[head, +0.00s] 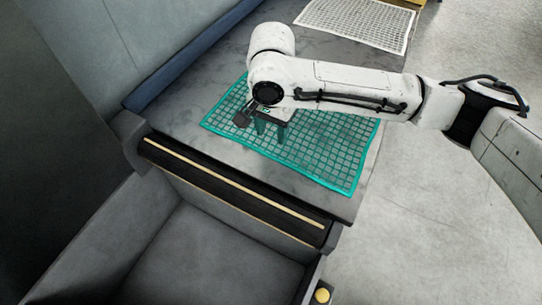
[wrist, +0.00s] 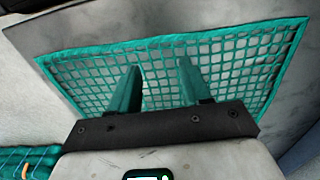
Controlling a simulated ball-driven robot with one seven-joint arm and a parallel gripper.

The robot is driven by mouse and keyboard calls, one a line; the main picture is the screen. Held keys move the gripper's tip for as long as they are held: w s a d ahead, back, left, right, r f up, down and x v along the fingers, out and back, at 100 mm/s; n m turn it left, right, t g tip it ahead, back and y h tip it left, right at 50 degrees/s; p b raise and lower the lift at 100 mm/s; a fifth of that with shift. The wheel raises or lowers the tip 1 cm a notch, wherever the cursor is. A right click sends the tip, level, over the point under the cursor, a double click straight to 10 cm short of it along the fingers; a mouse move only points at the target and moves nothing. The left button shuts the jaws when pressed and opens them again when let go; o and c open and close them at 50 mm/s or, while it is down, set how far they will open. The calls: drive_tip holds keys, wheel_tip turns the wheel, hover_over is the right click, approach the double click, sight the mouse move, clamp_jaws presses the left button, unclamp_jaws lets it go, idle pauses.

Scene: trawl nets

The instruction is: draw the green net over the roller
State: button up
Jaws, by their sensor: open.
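The green net (head: 322,151) lies flat on the grey table, a mesh sheet with a solid green border. It also shows in the wrist view (wrist: 232,73), partly hidden behind the fingers. My gripper (head: 270,138) hangs over the near left part of the net with its two green fingers pointing down. In the wrist view the fingers (wrist: 157,75) are apart with nothing between them but net beyond. I cannot tell whether the tips touch the net. The roller (head: 230,188) is a dark bar with pale strips along the table's near edge, with bare tabletop between it and the net.
A grey open bin (head: 205,255) lies below the roller. A white net (head: 357,22) lies at the table's far end. A blue rail (head: 195,55) runs along the left side. A yellow button (head: 322,295) sits by the bin's right corner. The floor at right is clear.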

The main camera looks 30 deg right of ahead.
drive_tip(key=b, duration=0.4)
hover_over(272, 154)
wheel_tip(272, 154, down, 5)
drive_tip(key=shift+w+r, duration=0.1)
drive_tip(key=shift+r, duration=0.05)
drive_tip(key=shift+f+b, duration=0.35)
drive_tip(key=shift+f, duration=0.75)
drive_tip(key=shift+f, duration=0.15)
clamp_jaws()
wheel_tip(272, 154, up, 7)
drive_tip(key=p, duration=0.8)
